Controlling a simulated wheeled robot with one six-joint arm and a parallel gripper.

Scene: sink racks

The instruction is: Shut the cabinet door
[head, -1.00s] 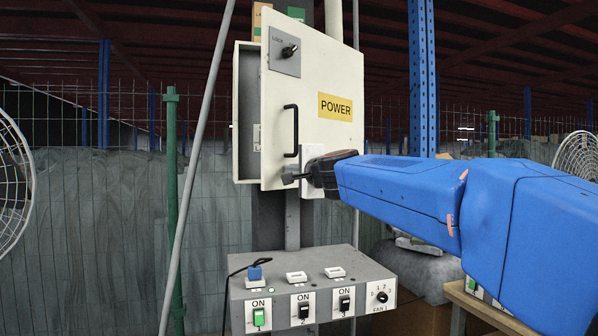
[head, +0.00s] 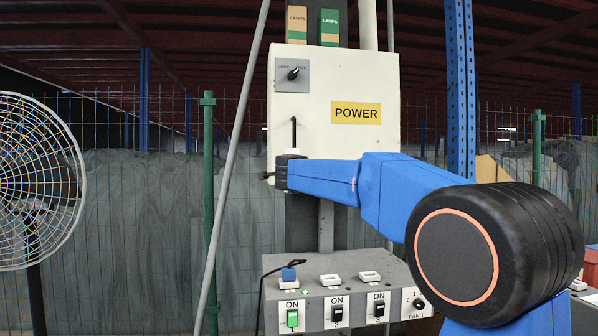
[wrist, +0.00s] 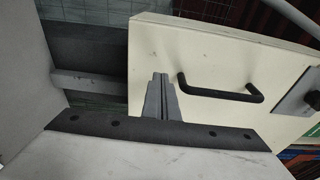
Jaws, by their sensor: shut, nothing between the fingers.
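The cream cabinet door (head: 340,80) with the yellow POWER label faces me flat in the head view. It covers the cabinet, and no opening or interior shows at its left edge. Whether it is latched cannot be told. Its black handle (head: 294,132) is partly hidden behind my arm; the full handle (wrist: 220,92) shows in the wrist view. My gripper (head: 268,177) is at the door's lower left edge, below the handle. In the wrist view the shut, empty fingers (wrist: 160,78) lie in front of the door (wrist: 230,50), beside the handle; contact cannot be told.
A grey switch box (head: 345,268) sits below the cabinet. Two LAMPS boxes (head: 297,25) stand above it. A slanted grey pole (head: 235,150) and a green post (head: 208,180) are left of the cabinet. A large fan (head: 38,180) stands far left.

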